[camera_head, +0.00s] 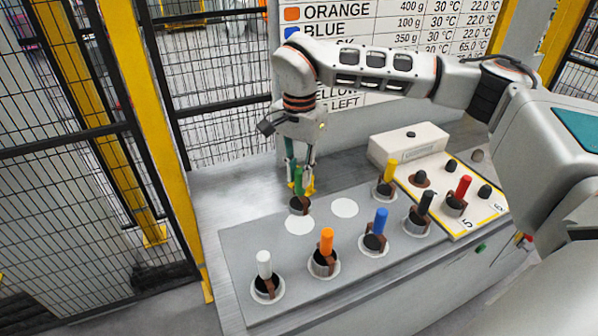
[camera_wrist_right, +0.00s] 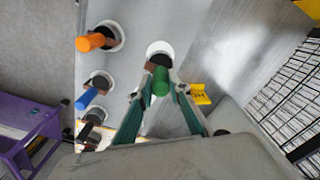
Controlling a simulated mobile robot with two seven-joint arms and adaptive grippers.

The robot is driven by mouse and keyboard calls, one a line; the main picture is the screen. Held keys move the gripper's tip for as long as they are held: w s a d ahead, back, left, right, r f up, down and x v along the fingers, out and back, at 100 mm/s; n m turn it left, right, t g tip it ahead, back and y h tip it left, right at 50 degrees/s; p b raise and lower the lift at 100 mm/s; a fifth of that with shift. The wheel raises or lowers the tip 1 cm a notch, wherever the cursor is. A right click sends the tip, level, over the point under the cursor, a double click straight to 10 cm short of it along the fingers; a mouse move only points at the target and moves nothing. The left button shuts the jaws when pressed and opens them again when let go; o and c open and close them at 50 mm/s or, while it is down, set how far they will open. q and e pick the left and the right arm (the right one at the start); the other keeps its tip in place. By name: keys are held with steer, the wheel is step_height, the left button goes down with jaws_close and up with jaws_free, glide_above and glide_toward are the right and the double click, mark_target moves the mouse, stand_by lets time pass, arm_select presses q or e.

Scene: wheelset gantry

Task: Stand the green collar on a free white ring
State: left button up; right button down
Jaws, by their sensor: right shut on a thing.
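The green collar is a dark ring-shaped base with an upright green handle (camera_head: 298,180). My right gripper (camera_head: 304,190) is shut on the handle, which also shows in the wrist view (camera_wrist_right: 160,82) between the fingertips (camera_wrist_right: 162,88). In the head view the dark base lies just above a bare white ring (camera_head: 299,225) in the picture, so the collar looks raised or a little behind it. In the wrist view a white ring (camera_wrist_right: 158,46) shows partly behind the base. A second free white ring (camera_head: 345,208) lies to the right. My left gripper is not in view.
White (camera_head: 264,264), orange (camera_head: 326,242), blue (camera_head: 380,221) and black (camera_head: 426,202) collars stand along the plate's front, with a yellow one (camera_head: 390,172) behind. A yellow-edged panel with a red collar (camera_head: 462,188) is at right, a pale box (camera_head: 408,146) behind.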

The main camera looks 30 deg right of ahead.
mark_target(299, 194)
steer(key=shift+r, duration=0.1)
steer(key=shift+f+b, duration=0.55)
steer(key=shift+f, duration=1.5)
steer(key=shift+f, duration=0.95)
steer(key=c, duration=1.8)
jaws_free()
step_height(299, 194, up, 12)
steer(key=shift+r, duration=0.1)
